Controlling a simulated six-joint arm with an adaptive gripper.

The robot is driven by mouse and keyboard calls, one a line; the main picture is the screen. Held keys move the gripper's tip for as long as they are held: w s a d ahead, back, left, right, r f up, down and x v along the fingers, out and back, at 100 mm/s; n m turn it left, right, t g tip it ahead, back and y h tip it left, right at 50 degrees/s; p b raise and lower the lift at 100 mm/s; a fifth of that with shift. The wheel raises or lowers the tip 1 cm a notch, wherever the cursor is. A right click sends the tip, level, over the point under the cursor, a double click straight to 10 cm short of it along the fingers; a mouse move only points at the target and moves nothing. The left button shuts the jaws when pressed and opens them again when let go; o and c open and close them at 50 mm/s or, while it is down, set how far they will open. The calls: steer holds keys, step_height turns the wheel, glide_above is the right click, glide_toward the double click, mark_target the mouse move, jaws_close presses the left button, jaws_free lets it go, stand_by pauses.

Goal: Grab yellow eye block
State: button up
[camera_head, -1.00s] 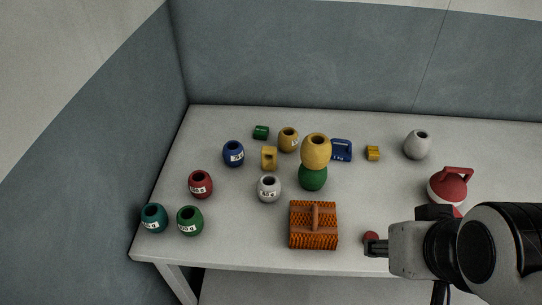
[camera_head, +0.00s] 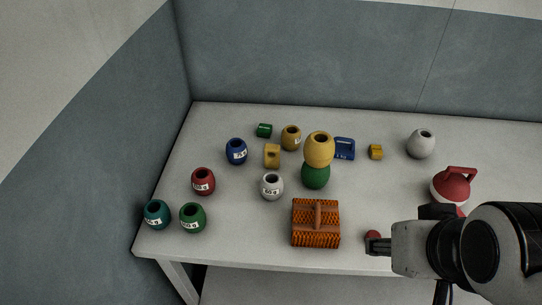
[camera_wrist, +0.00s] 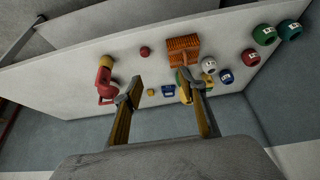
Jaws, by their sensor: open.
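The yellow eye block (camera_head: 272,155) is a small yellow block with a hole in its face. It stands in the middle left of the table in the head view, between the blue float and the stacked yellow and green floats. A second, smaller yellow block (camera_head: 375,152) lies farther right and also shows in the wrist view (camera_wrist: 151,92). My gripper (camera_head: 372,245) is near the table's front edge at the right, well away from the eye block. In the wrist view its two fingers (camera_wrist: 160,80) are apart with nothing between them. The right finger partly hides the yellow things behind it.
An orange woven basket (camera_head: 316,224) stands at the front. A yellow float (camera_head: 318,149) rests over a green one (camera_head: 315,176). A red and white kettle-like object (camera_head: 452,185) stands at the right.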

steer(key=shift+o, duration=0.8)
steer(key=w+a+f+t+y, duration=0.1)
steer(key=w+a, duration=0.4)
steer(key=w, duration=0.4)
steer(key=w+a+f+t+y, duration=0.15)
steer(key=w+a, duration=0.35)
steer(key=w, duration=0.5)
steer(key=w+a+f+t, duration=0.2)
steer(key=w+a, duration=0.2)
steer(key=w, duration=0.5)
steer(key=w+a+f+t+h, duration=0.1)
steer(key=w+a+f, duration=0.3)
steer(key=f, duration=0.5)
steer(key=w+a+f+t+h, duration=0.1)
steer(key=w+a+f+t, duration=0.2)
steer(key=f, duration=0.6)
steer(key=w+a, duration=0.2)
steer(key=w, duration=0.1)
steer(key=shift+a+f, duration=0.3)
steer(key=shift+f, duration=0.05)
